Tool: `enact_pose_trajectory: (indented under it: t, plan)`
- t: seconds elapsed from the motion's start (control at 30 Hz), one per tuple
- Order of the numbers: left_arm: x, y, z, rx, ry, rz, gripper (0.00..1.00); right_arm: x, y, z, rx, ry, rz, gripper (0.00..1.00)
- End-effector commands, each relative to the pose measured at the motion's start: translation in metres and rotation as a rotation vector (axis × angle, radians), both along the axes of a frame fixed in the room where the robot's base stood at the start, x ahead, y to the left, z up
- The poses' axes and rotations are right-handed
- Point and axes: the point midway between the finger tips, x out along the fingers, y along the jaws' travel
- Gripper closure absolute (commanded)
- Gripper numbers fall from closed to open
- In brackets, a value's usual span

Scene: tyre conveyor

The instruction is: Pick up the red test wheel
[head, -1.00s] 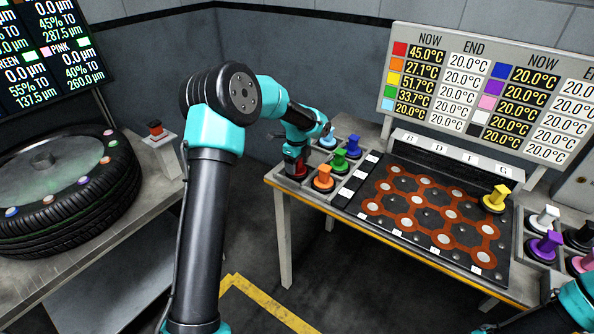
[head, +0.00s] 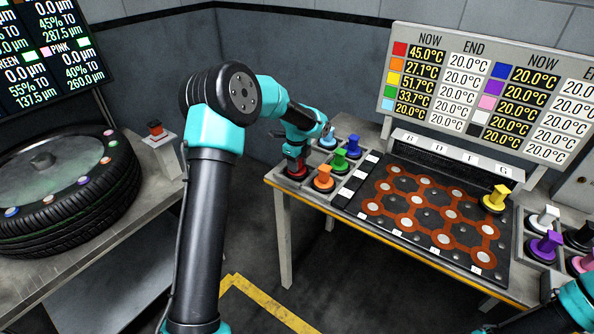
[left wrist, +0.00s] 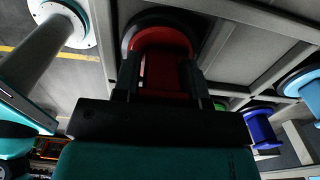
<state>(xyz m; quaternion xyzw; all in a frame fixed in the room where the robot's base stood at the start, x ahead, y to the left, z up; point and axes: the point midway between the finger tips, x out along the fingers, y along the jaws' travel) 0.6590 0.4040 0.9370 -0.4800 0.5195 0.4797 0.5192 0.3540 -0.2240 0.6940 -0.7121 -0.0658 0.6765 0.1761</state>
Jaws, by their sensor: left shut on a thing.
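The red test wheel (left wrist: 165,72) stands in a compartment at the left end of the table, its dark round base on the compartment floor. My left gripper (left wrist: 163,90) is shut on the red wheel's upright red handle, with one finger on each side. In the head view the red wheel (head: 298,169) shows only in part, under my left gripper (head: 297,152), which hides most of it. My right gripper is not in view; only a piece of my right arm shows at the lower right.
An orange wheel (head: 323,178), a green wheel (head: 340,161), a blue wheel (head: 353,147) and a light blue wheel (head: 327,141) stand close by in neighbouring compartments. A yellow wheel (head: 495,200) stands on the orange-patterned board (head: 415,238). A large tyre (head: 105,195) lies at the left.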

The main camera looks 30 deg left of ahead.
Motion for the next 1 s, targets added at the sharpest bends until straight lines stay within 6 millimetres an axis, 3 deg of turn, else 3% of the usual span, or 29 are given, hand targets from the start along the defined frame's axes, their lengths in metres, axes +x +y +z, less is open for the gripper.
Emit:
enact_pose_trajectory:
  t: [0.43,0.77,1.0]
  plan:
    - [0.001,0.0,0.004,0.001,-0.002,0.0,0.96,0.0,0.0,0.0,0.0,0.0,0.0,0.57]
    - [0.001,0.0,0.035,0.002,-0.003,0.0,0.96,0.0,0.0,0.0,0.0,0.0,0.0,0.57]
    - [-0.022,-0.013,0.039,0.001,-0.001,-0.001,0.96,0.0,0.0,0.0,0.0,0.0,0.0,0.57]
